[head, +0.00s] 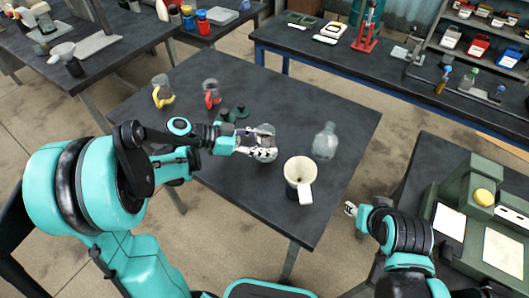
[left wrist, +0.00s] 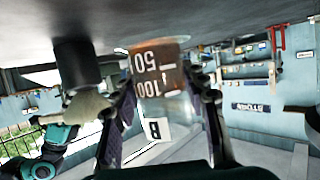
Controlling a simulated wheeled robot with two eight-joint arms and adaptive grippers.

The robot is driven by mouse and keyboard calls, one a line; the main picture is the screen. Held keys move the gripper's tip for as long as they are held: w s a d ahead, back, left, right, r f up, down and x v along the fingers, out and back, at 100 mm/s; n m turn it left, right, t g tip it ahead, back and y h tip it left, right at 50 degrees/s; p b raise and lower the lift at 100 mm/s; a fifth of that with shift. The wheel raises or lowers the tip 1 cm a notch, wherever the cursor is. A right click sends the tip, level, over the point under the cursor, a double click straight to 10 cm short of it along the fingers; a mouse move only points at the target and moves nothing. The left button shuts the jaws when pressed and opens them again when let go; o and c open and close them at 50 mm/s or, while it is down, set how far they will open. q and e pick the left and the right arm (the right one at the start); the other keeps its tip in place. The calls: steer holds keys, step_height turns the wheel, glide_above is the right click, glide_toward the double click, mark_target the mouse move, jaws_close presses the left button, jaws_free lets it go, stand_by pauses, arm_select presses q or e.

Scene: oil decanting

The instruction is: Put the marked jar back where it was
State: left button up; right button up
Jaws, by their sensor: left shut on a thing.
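The marked jar (head: 265,153) is clear glass and stands in my left gripper (head: 257,143) over the middle of the dark table. In the left wrist view, which is upside down, the jar (left wrist: 158,72) shows white marks 50 and 100, brown contents in its lower part and a white label with B. My left gripper's fingers (left wrist: 165,112) are shut on it from both sides. I cannot tell whether its base touches the table. My right gripper (head: 351,209) is off the table's right edge, away from the jar; its fingers are too small to judge.
A yellow-handled jug (head: 161,91), a red-handled jug (head: 211,94) and dark green pieces (head: 231,114) stand behind. The table (head: 300,105) is clear at the back right.

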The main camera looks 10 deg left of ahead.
arm_select(q)
steer(key=shift+f+b, duration=0.7)
steer(key=shift+f, duration=0.95)
steer(key=shift+f, duration=0.15)
steer(key=o, duration=1.3)
